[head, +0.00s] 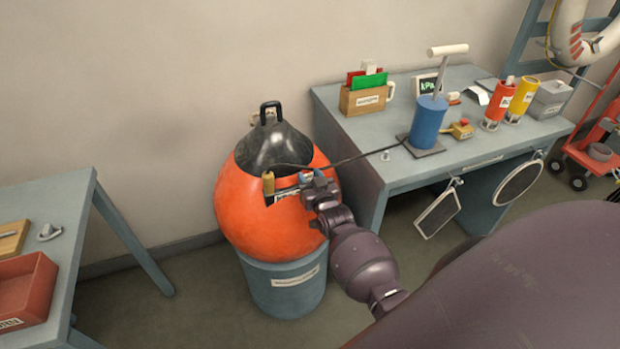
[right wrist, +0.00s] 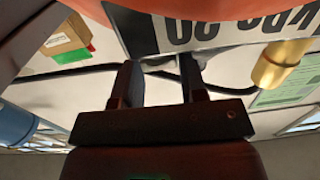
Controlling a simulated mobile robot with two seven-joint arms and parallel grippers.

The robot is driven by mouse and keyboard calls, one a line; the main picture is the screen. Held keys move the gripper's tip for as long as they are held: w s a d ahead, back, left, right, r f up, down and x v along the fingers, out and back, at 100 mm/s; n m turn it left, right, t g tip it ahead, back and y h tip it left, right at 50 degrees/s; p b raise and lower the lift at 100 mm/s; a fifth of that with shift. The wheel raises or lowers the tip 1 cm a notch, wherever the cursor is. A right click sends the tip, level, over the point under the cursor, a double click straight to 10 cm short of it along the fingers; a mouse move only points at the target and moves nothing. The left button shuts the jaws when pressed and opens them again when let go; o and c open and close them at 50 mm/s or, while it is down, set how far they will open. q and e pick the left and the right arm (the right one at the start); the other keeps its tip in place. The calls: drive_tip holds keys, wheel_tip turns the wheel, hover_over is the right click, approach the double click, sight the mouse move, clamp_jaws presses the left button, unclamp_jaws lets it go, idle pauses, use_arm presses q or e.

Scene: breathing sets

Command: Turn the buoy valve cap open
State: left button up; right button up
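The orange buoy (head: 262,225) with a black top (head: 275,148) sits on a blue-grey drum. A brass valve fitting (head: 268,183) stands at its upper front; brass also shows at the right of the right wrist view (right wrist: 283,64). A small red and blue part (head: 305,175) is close to my right gripper (head: 308,187); I cannot tell if it is the cap. In the right wrist view my right gripper (right wrist: 160,72) has its fingers apart below the buoy's label, with a dark hose behind them. No grip on anything is clear. My left gripper is out of view.
A grey-blue workbench (head: 465,155) at right holds a blue hand pump (head: 428,120), a wooden box (head: 362,101) and red and yellow cylinders. A black hose (head: 355,158) runs from the pump to the buoy. Another table (head: 60,203) with a red bin (head: 27,288) is at left.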

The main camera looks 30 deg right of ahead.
drive_tip(key=c, duration=0.5)
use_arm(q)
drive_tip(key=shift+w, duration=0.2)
use_arm(e)
drive_tip(key=shift+o, duration=0.2)
